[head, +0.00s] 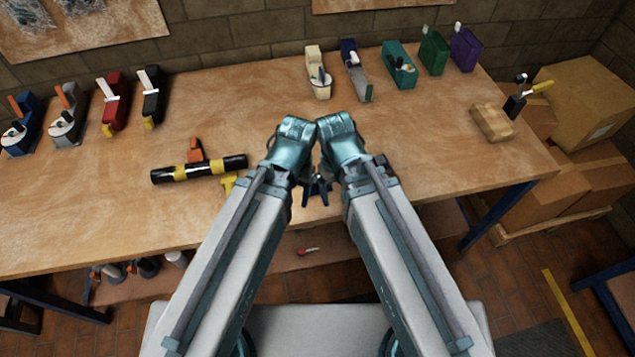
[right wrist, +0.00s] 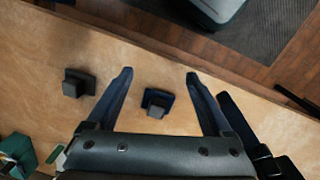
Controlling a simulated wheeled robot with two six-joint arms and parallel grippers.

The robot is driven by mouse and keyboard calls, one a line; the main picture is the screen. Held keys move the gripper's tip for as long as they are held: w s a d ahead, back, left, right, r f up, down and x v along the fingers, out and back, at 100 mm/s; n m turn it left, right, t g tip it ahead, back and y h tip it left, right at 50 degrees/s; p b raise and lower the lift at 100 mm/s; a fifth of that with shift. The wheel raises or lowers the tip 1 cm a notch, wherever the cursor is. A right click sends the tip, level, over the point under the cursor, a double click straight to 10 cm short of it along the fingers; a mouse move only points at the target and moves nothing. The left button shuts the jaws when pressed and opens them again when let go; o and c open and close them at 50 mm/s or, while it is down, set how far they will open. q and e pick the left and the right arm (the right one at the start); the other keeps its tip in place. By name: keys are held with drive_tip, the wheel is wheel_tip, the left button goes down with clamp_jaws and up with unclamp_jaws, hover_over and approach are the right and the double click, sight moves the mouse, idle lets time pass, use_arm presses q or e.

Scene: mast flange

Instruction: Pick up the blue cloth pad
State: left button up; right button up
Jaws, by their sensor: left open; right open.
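A small dark blue pad with a grey block on top (right wrist: 157,101), which looks like the blue cloth pad, lies on the wooden table in the right wrist view. In the head view my arms hide it. My right gripper (right wrist: 158,76) is open and empty, its two fingers apart on either side of the pad in the picture; it is not clear how high above it they are. Dark fingers show between my arms in the head view, close together and partly hidden. A dark finger, apparently of my left gripper, shows at the right of the wrist view.
A similar dark grey pad (right wrist: 78,83) lies beside the blue one. On the workbench (head: 430,150) are a black and yellow cylinder (head: 199,169), a wooden block (head: 492,123) and several tools and holders along the back. Cardboard boxes (head: 590,95) stand at the right.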

drive_tip(key=w+a+r+n+y+p, duration=0.1)
drive_tip(key=w+a+r+n+p, duration=0.15)
drive_tip(key=w+n, duration=0.4)
drive_tip(key=w+a+r+n+p, duration=0.1)
drive_tip(key=w+a+n, duration=0.25)
drive_tip(key=n, duration=0.55)
use_arm(q)
wheel_tip(320, 180, down, 5)
drive_tip(key=b, duration=0.9)
drive_tip(key=shift+f, duration=0.1)
use_arm(e)
drive_tip(key=f, duration=0.8)
drive_tip(key=shift+w+d+f, duration=0.2)
drive_tip(key=shift+w+f, duration=0.2)
use_arm(q)
wheel_tip(320, 180, down, 5)
drive_tip(key=b, duration=0.5)
drive_tip(key=shift+f, duration=0.2)
use_arm(e)
drive_tip(key=f, duration=0.5)
drive_tip(key=shift+w+d+f, duration=0.2)
use_arm(q)
drive_tip(key=shift+r, duration=0.1)
use_arm(e)
drive_tip(key=shift+r, duration=0.1)
drive_tip(key=shift+c, duration=0.3)
